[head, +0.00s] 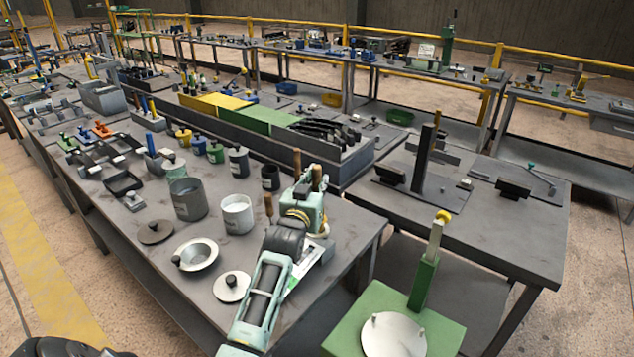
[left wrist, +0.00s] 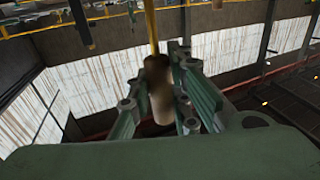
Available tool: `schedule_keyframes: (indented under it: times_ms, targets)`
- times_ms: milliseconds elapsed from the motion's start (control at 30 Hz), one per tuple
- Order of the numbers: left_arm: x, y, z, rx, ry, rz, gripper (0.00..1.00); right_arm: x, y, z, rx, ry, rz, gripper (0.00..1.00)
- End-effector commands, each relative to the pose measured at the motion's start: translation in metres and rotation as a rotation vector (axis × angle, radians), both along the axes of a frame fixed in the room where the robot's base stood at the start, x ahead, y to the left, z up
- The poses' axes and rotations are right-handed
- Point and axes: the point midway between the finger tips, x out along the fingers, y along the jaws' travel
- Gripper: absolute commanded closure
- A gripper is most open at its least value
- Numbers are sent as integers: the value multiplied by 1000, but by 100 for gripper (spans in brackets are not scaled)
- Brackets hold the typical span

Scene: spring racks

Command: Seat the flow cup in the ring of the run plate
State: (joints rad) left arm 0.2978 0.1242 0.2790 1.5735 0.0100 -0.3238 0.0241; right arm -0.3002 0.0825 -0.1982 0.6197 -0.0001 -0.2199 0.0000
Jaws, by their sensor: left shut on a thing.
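My left gripper (head: 308,207) is over the right end of the near bench. In the left wrist view its fingers (left wrist: 165,95) are shut on a brown wooden handle (left wrist: 160,108) with a thin brass-coloured rod above it. A pale metal dish (head: 197,255) with a dark knob at its side sits on the bench, left of the gripper. I cannot tell for certain which thing is the flow cup. A white and green sheet or plate (head: 299,277) shows partly behind my left arm. No ring of a run plate can be made out. My right gripper is not in view.
A grey can (head: 188,200), a white-filled can (head: 237,216) and two lids (head: 156,232) (head: 233,288) stand near the arm. A long divided bin (head: 270,127) runs along the bench's back. A green block stand (head: 345,335) is at the front right.

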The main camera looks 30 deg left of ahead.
Motion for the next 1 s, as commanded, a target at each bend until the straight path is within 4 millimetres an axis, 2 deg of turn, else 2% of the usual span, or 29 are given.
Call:
schedule_keyframes:
  times_ms: [1000]
  targets:
    - [0,0,1,1,-3,0,100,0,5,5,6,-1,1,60]
